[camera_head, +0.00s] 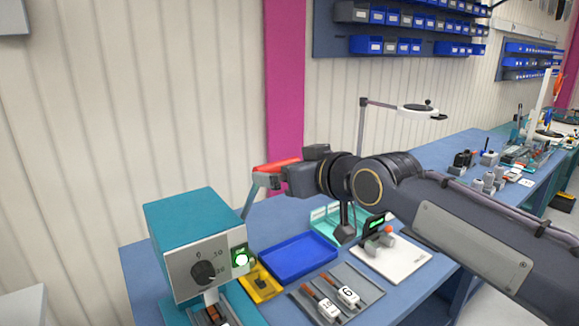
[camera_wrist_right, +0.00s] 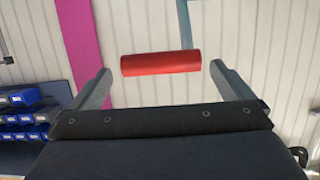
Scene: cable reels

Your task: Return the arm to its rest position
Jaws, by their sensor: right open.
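My right arm reaches in from the right in the head view, and its gripper (camera_head: 264,180) is above the table, to the right of and above the teal machine (camera_head: 185,225). The gripper is open. A red handle (camera_head: 275,166) shows right at the gripper in the head view. In the right wrist view the red handle (camera_wrist_right: 160,63) lies crosswise between and just past the two spread fingers (camera_wrist_right: 157,80), with visible gaps at both ends. A grey rod runs down from near the gripper behind the machine. My left gripper is not in view.
The blue table (camera_head: 135,270) carries a blue tray (camera_head: 298,258), a yellow block (camera_head: 262,285), a grey tray with several labelled parts, and a white board (camera_head: 400,262) below my arm. A lamp (camera_head: 415,110) stands behind. Blue bins (camera_head: 385,45) hang on the wall.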

